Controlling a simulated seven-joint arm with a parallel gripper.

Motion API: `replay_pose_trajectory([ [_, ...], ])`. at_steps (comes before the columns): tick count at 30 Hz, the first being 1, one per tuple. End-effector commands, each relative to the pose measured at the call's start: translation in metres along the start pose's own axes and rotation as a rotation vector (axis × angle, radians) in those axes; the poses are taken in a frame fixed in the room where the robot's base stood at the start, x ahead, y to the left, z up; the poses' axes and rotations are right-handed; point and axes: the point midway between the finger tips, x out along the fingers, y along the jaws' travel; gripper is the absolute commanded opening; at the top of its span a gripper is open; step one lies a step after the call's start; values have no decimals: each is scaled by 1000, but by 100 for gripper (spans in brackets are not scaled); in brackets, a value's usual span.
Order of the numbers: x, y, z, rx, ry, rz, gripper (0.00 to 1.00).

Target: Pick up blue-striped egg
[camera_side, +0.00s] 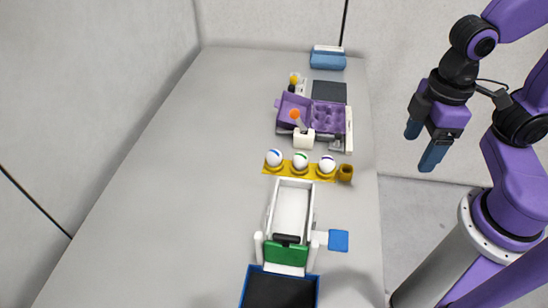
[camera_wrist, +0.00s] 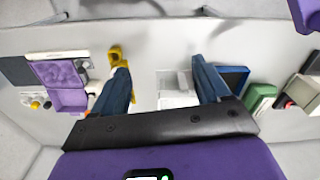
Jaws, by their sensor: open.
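Three white eggs stand in a row on a yellow holder (camera_side: 268,168) in the side view. The left egg (camera_side: 275,158) has a blue stripe, the middle egg (camera_side: 300,160) a green one, and the right egg (camera_side: 327,164) a dark blue or purple one. My gripper (camera_side: 422,143) is open and empty, raised off to the right of the table and well apart from the eggs. Its two blue fingers also show in the wrist view (camera_wrist: 158,70). There, part of the yellow holder (camera_wrist: 115,52) shows beside the left finger, and I cannot make out the eggs.
A white tray (camera_side: 272,215) and a blue-rimmed black bin (camera_side: 245,290) lie nearer. The table's left is clear.

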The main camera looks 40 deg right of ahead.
Motion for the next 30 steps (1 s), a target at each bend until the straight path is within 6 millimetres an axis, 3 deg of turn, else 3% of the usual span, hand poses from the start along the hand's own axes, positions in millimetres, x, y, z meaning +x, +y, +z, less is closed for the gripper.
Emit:
replay_pose_trajectory([
  [6,-6,25,-69,370,-29,19,76],
  [15,-3,68,-156,896,-63,57,76],
  [21,6,100,-207,1248,-80,88,76],
  [30,30,153,-266,1773,-102,148,76],
])
